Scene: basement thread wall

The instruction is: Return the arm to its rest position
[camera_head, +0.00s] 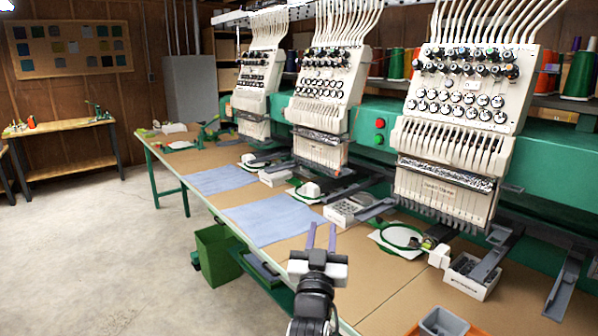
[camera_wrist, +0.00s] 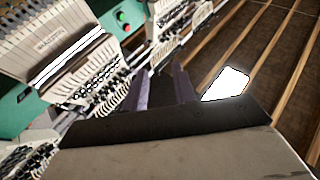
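My gripper (camera_head: 321,236) shows at the lower middle of the head view, in front of the long work table (camera_head: 395,285). Its two purple fingers point up and away and stand apart, with nothing between them. In the wrist view the fingers (camera_wrist: 160,85) are also apart and empty. The wrist view is tilted and shows the embroidery machine heads and the ceiling beams. My gripper appears raised over the front part of the table, near a blue cloth (camera_head: 272,219); its exact height I cannot tell.
Several embroidery heads (camera_head: 465,110) stand along the table's back. A green bin (camera_head: 217,255) stands on the floor. Open floor (camera_head: 110,260) lies to the left.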

